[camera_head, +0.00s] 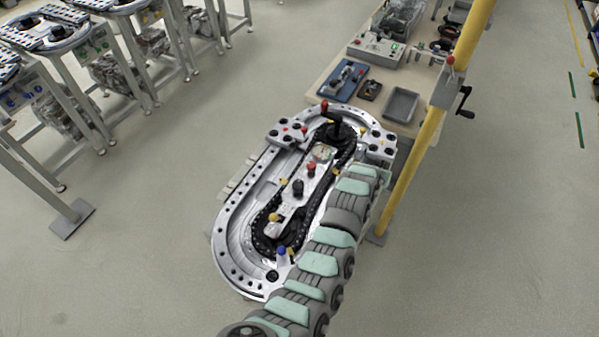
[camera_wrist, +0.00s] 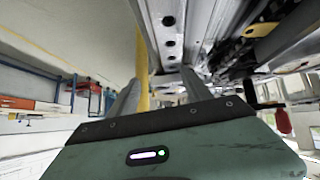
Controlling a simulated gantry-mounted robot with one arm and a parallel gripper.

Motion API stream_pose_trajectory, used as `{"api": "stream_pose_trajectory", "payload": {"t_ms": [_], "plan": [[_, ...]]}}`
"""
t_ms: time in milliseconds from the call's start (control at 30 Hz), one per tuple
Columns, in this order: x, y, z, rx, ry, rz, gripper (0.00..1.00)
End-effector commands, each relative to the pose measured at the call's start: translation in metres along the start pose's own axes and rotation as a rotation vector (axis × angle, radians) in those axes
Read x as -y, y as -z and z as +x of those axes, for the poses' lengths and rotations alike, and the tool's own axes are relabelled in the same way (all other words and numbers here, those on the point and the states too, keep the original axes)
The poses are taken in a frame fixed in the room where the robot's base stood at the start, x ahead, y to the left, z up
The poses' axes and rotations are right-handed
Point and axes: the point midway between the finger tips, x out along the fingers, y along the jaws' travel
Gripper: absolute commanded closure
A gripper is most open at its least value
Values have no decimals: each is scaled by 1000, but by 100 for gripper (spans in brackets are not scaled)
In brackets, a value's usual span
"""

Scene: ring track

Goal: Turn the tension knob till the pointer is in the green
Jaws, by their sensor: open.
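The ring track (camera_head: 228,250) lies in the middle of the head view. A small round gauge (camera_head: 322,153) sits on its central plate; its pointer and green zone are too small to read. Below it on the plate are a red knob (camera_head: 311,168), a black knob (camera_head: 298,187) and a yellow knob (camera_head: 273,217). I cannot tell which is the tension knob. My arm runs along the track's right side and hides part of it. My gripper (camera_wrist: 162,88) shows in the wrist view, its two fingers apart and empty, beside the track's metal edge (camera_wrist: 172,25).
A yellow post (camera_head: 420,150) with a black crank (camera_head: 464,101) stands right of the track. A bench with a grey tray (camera_head: 401,104) and a blue tray (camera_head: 342,80) adjoins behind. A red-topped lever (camera_head: 324,106) rises at the track's far end.

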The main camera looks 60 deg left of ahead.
Motion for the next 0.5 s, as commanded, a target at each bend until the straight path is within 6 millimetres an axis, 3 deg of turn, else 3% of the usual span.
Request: {"api": "stream_pose_trajectory", "payload": {"t_ms": [33, 167, 300, 400, 500], "plan": [[30, 18, -25, 89, 24, -8, 42], [93, 15, -81, 352, 69, -21, 42], [147, 4, -151, 593, 115, -40, 42], [171, -5, -190, 716, 136, -56, 42], [183, -10, -213, 781, 149, -66, 42]]}}
